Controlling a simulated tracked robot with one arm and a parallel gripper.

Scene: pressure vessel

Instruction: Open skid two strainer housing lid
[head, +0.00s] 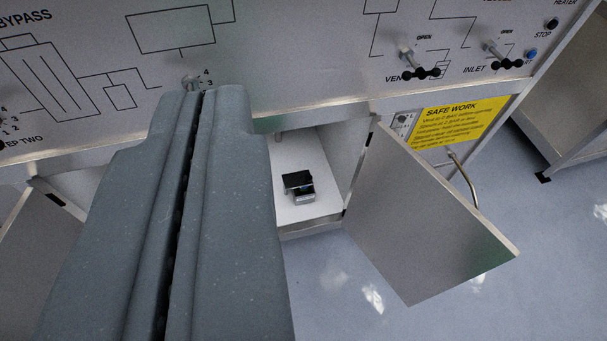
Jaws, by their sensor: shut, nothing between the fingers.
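My gripper (208,96) fills the left middle of the head view, with its two grey fingers together and nothing between them. Its tips are in front of the lower part of a white panel (290,60), overlapping a small knob (190,82) marked 3 and 4. I cannot tell whether they touch it. No strainer housing lid can be made out for certain. A small black and silver object (299,187) sits on the white floor of a cabinet (308,150) under the panel, right of my gripper. My fingers hide part of the cabinet.
A cabinet door (425,215) stands open at right, and another (32,245) at left. Vent (420,72) and inlet (505,62) handles are on the panel. A yellow safe work sign (460,120) and a curved metal handle (465,178) are below. Blue-grey floor (545,215) is clear at right.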

